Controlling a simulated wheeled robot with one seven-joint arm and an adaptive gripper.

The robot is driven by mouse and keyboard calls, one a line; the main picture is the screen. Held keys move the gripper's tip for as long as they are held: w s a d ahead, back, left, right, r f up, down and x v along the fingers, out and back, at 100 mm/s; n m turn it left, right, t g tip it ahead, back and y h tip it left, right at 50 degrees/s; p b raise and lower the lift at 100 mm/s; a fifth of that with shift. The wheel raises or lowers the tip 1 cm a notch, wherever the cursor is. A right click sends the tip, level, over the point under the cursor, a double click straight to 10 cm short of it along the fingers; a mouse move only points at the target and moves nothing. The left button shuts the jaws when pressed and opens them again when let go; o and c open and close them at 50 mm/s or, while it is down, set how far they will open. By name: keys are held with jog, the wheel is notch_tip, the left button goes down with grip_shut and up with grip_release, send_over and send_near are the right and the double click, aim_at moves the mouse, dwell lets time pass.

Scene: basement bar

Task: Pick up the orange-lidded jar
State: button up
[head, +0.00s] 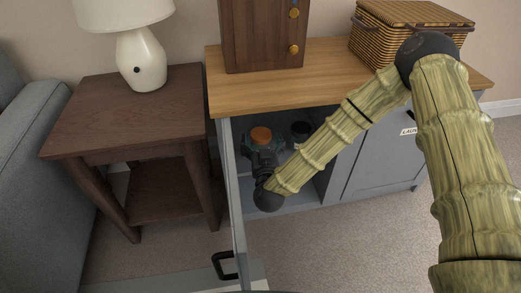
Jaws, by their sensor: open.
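The orange-lidded jar (261,135) is inside the left compartment of the grey cabinet. Mostly its orange lid shows; its body is largely hidden by my gripper. My gripper (262,147) reaches into the compartment, its dark fingers open on either side of the jar just below the lid. I cannot tell whether the fingers touch the jar.
A dark round container (301,130) stands to the right of the jar, close to my forearm. The cabinet's open door (237,215) is left of my gripper. The wooden countertop (330,82) overhangs the compartment. A brown side table (125,108) stands at left.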

aim_at(261, 133)
jog(key=shift+w+a+b, duration=0.15)
jog(key=shift+w+b, duration=0.6)
jog(key=shift+w, duration=1)
jog(key=c, duration=1.6)
